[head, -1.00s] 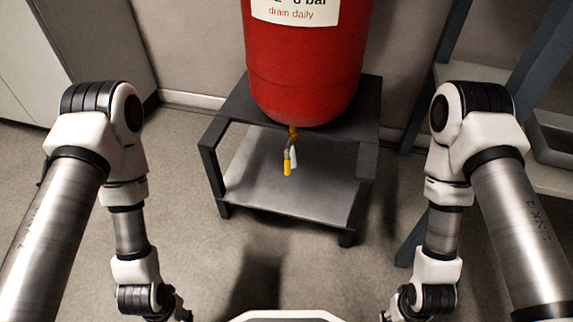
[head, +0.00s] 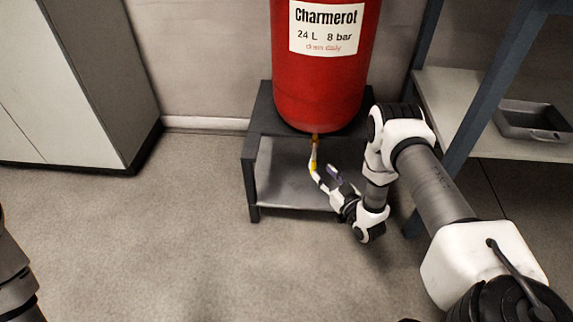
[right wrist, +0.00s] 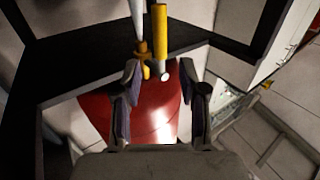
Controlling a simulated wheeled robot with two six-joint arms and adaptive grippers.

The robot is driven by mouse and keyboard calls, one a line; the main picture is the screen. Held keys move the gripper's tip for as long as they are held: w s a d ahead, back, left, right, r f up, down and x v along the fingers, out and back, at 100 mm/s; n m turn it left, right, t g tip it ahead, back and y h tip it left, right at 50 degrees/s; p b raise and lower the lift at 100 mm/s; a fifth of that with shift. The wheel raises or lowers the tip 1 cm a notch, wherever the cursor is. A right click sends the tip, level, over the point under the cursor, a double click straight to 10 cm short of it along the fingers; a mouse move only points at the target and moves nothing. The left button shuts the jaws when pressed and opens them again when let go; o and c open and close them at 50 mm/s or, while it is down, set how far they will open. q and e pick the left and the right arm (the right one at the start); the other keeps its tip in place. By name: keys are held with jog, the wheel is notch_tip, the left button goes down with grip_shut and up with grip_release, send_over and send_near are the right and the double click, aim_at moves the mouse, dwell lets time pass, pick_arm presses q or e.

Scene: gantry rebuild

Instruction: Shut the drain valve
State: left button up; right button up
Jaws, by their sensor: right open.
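The drain valve (head: 315,142) hangs under the red tank (head: 330,85). In the right wrist view its brass body (right wrist: 143,60) shows with a yellow-sleeved lever (right wrist: 160,38) and a pale metal tube (right wrist: 137,20) side by side, pointing the same way. My right gripper (head: 326,183) is just to the right of and below the valve. In the right wrist view the right gripper (right wrist: 165,88) is open, its dark fingers apart, with the lever's base just beyond the gap. Nothing is held. In the head view the gripper partly blends with the lever. My left gripper is out of view.
The tank stands on a dark frame stand (head: 250,165) with a lower shelf around the valve. A shelf unit (head: 460,105) with a grey tray (head: 535,122) is at right. A pale cabinet (head: 65,80) is at left. The floor at front left is clear.

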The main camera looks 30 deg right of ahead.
aim_at(315, 164)
jog(key=w+b, duration=0.1)
jog(key=w, duration=0.1)
jog(key=w+b, duration=0.1)
jog(key=w, duration=0.2)
jog(key=shift+w+a+f, duration=0.1)
jog(key=shift+a+f, duration=0.1)
jog(key=shift+w+r, duration=0.1)
jog(key=shift+w, duration=0.45)
grip_shut()
jog(key=shift+r, duration=0.1)
